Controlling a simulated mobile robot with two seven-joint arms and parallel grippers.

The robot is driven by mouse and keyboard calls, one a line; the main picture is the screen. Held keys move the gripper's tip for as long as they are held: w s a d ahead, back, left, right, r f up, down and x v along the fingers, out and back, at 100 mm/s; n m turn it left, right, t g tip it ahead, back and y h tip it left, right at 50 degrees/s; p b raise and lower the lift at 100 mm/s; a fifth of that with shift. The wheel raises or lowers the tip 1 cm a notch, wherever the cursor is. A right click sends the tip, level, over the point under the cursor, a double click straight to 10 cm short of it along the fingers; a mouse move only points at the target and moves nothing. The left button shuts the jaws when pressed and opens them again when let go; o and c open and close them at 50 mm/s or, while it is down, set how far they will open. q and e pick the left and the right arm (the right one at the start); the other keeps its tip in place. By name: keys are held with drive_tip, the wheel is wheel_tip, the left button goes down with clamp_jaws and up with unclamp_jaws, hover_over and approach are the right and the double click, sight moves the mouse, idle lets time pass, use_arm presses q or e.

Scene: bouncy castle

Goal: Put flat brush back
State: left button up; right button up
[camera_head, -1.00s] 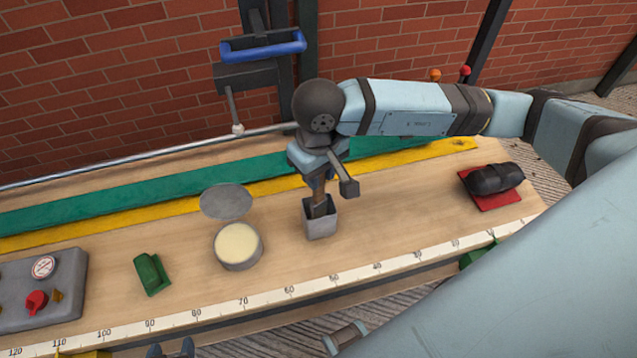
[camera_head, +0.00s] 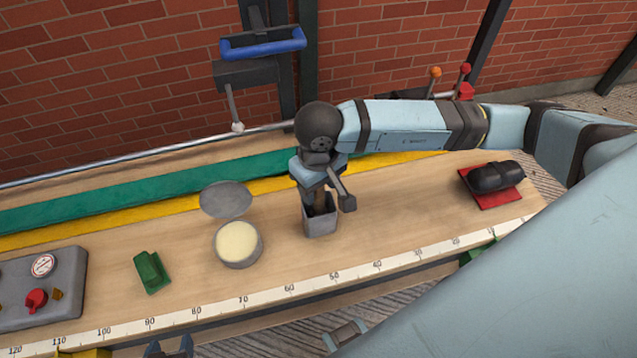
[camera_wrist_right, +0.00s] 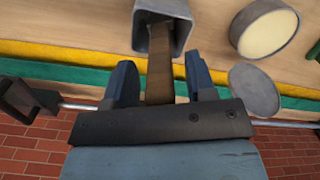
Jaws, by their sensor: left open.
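The flat brush's brown handle (camera_wrist_right: 160,75) stands up out of the square grey holder (camera_head: 320,221) on the wooden table; its lower end is hidden inside the holder. In the head view only a short dark piece of the brush (camera_head: 322,207) shows at the holder's mouth. My right gripper (camera_wrist_right: 160,82) is low over the holder, one blue finger on each side of the handle. A gap shows beside the handle on both sides, so the gripper is open around it. My left gripper (camera_head: 169,348) is at the bottom edge, open and empty, partly cut off.
Left of the holder are a round tin of cream (camera_head: 238,244), its lid (camera_head: 226,200) and a green block (camera_head: 151,271). A grey control box (camera_head: 42,288) stands far left. A black roll on a red mat (camera_head: 491,200) lies right. The table between holder and mat is clear.

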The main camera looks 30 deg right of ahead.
drive_tip(key=shift+r+p, duration=0.25)
drive_tip(key=shift+p, duration=0.05)
wheel_tip(320, 180, up, 10)
drive_tip(key=shift+r+b, duration=0.2)
drive_tip(key=shift+b, duration=0.6)
drive_tip(key=shift+r, duration=0.75)
drive_tip(key=shift+s+f, duration=0.1)
